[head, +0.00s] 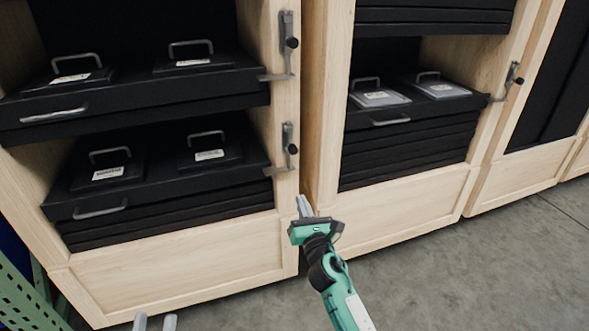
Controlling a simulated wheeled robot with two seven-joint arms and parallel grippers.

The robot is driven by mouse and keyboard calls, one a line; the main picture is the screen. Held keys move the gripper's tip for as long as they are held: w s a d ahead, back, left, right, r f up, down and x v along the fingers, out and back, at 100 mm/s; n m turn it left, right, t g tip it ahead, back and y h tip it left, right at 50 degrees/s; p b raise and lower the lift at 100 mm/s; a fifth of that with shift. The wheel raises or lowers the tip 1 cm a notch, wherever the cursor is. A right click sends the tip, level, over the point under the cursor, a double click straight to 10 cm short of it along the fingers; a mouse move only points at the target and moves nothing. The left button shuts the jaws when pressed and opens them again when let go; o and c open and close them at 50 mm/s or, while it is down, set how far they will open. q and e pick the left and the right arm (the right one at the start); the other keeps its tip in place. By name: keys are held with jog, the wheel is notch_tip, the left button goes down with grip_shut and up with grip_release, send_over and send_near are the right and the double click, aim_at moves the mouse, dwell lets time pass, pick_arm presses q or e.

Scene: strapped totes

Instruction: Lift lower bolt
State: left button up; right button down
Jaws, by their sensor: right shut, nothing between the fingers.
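The lower bolt (287,134) is a grey metal strip with a black knob, upright on the right post of the left cabinet. A flat metal tab (279,171) lies at its foot, by the front corner of the lower black tray. The upper bolt (286,30) is a similar strip higher on the same post. My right gripper (304,206) is shut and empty, below the lower bolt and apart from it in the picture. My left gripper (155,322) shows only its two fingertips at the bottom edge. They are apart, with nothing between them.
The left cabinet holds an upper black tray (150,98) and a lower black tray (150,184), with handled lids on them. The right cabinet has another bolt (511,79). A green perforated panel (22,300) stands at bottom left. The grey floor (470,270) is clear at right.

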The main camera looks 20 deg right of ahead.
aim_at(293, 150)
jog(key=shift+w, duration=0.1)
